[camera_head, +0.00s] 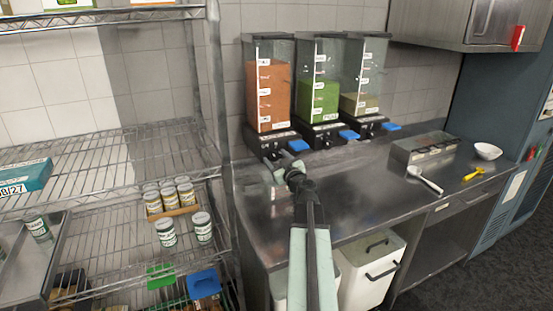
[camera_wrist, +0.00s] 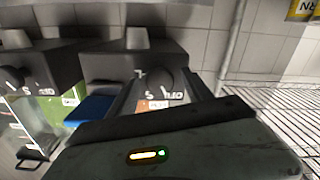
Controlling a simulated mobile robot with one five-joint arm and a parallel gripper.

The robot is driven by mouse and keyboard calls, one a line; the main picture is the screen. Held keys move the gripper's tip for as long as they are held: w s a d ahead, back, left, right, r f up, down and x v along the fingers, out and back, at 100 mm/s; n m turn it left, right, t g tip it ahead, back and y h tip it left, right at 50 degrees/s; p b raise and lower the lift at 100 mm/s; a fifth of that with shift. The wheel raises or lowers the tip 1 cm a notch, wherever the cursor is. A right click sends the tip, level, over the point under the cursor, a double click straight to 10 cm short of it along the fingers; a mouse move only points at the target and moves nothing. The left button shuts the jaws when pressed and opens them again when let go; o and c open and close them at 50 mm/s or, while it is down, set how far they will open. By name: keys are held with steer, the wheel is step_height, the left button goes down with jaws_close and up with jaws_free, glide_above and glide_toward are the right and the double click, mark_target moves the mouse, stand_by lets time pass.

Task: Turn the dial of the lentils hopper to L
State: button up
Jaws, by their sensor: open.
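Three clear hoppers stand in a row at the back of the metal counter. The left one holds orange grains and looks like the lentils hopper (camera_head: 267,92); its name label is too small to read. In the wrist view, which looks upside down, its black dial (camera_wrist: 166,83) sits on the dark base, with partly readable letters around it, including an S. The dial's setting cannot be told. My gripper (camera_head: 277,163) is in front of this hopper's base. It is open, its fingers (camera_wrist: 163,78) on either side of the dial; contact cannot be told.
A green-filled hopper (camera_head: 318,98) and a dull-green-filled hopper (camera_head: 360,102) stand close on the right, with blue parts at their bases. A wire shelf (camera_head: 110,158) with jars is at left. The counter (camera_head: 370,195) is clear in the middle; a ladle (camera_head: 425,180) lies right.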

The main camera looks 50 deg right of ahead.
steer(key=shift+w+d, duration=0.1)
steer(key=shift+w, duration=0.2)
steer(key=shift+s, duration=0.1)
jaws_close()
